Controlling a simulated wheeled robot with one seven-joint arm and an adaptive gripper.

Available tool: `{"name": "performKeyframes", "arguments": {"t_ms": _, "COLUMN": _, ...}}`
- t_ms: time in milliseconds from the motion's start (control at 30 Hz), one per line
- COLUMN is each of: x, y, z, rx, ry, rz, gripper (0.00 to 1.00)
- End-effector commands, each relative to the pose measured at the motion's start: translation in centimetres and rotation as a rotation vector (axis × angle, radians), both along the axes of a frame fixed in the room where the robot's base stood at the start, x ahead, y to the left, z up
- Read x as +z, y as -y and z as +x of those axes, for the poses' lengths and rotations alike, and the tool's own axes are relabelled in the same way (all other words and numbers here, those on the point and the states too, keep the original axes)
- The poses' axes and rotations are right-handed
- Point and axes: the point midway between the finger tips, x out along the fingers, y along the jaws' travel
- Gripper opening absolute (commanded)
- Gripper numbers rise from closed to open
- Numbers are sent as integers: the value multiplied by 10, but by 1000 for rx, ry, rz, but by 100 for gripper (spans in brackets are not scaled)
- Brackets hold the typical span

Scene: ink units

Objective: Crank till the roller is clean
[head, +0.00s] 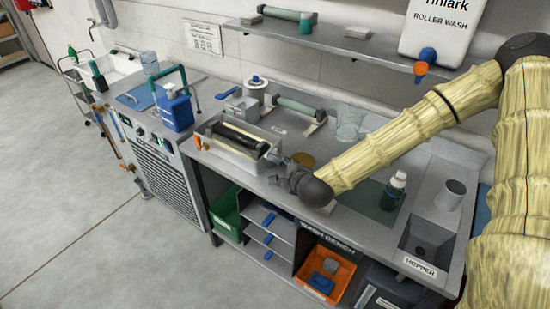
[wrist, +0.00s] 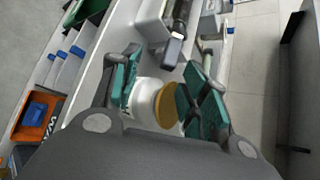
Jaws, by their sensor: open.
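A dark roller (head: 238,136) lies in a grey wash tray (head: 222,152) on the bench in the head view. At the tray's right end is a small grey fitting (head: 274,157), which may be the crank; its shape is hard to make out. My gripper (head: 280,179) is just right of the tray, low over the bench. In the wrist view my gripper (wrist: 162,70) is open, with teal finger pads apart. A white jar with a tan lid (wrist: 168,105) shows between and beyond the fingers. A dark-topped part with a pale end (wrist: 173,50) lies ahead of the fingertips.
A blue jug (head: 176,112) stands left of the tray. A pale green roller (head: 300,108) rests on a stand behind. A dark green bottle (head: 393,190), a grey cup (head: 453,194) and a hopper (head: 426,243) are at right. An orange bin (head: 327,278) sits below.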

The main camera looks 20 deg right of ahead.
Motion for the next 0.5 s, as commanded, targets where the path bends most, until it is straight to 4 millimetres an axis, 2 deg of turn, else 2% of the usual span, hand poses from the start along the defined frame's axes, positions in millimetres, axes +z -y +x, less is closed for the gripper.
{"name": "performKeyframes", "arguments": {"t_ms": 67, "x": 11, "y": 5, "z": 6, "rx": -30, "ry": 17, "rz": 28, "gripper": 45}}
{"name": "performKeyframes", "arguments": {"t_ms": 167, "x": 15, "y": 8, "z": 10, "rx": -46, "ry": 25, "rz": 44, "gripper": 45}}
{"name": "performKeyframes", "arguments": {"t_ms": 367, "x": 7, "y": 7, "z": 24, "rx": -46, "ry": 23, "rz": 44, "gripper": 45}}
{"name": "performKeyframes", "arguments": {"t_ms": 500, "x": -2, "y": 6, "z": 41, "rx": -46, "ry": 24, "rz": 42, "gripper": 45}}
